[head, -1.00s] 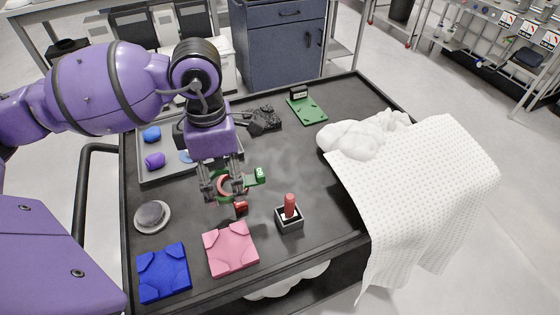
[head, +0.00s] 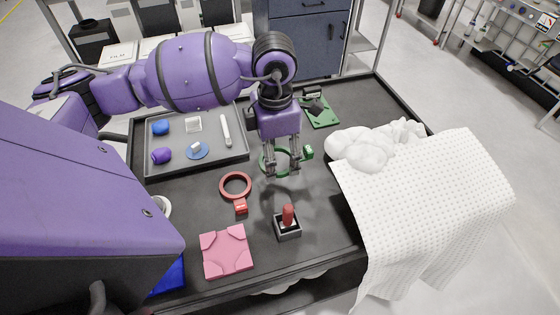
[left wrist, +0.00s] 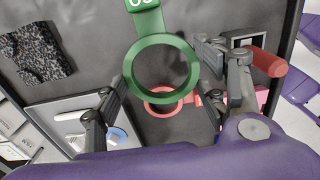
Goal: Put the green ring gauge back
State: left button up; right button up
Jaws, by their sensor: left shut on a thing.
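The green ring gauge (head: 309,152) is held by my left gripper (head: 283,172) over the middle of the black table. In the left wrist view the green ring (left wrist: 147,22) lies between the two fingers (left wrist: 160,85), its labelled tag pointing away. It looks nearer to the camera than the red ring gauge, so it is raised off the surface. The red ring gauge (head: 240,206) lies on the table left of the gripper and also shows through the green ring (left wrist: 163,110). A green fixture plate (head: 320,112) lies at the back. My right gripper is not in view.
A grey tray (head: 200,172) with several small items is at left. A pink plate (head: 227,250), a blue plate (head: 168,279) and a block with a red peg (head: 288,228) are in front. White cloth (head: 410,185) covers the right edge.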

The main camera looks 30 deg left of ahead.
aim_at(279, 147)
pick_arm(q)
jog(key=w+f, duration=0.1)
jog(key=f, duration=0.1)
jog(key=w+a+f, duration=0.1)
jog(key=w+f, duration=0.1)
jog(key=shift+w+a+f, duration=0.1)
jog(key=shift+w+f, duration=0.1)
jog(key=shift+f, duration=0.2)
jog(key=shift+w+f, duration=0.1)
jog(key=shift+f, duration=1.55)
jog(key=shift+f, duration=0.15)
jog(key=o, duration=1.2)
notch_tip(279, 147, up, 12)
jog(key=shift+r, duration=0.15)
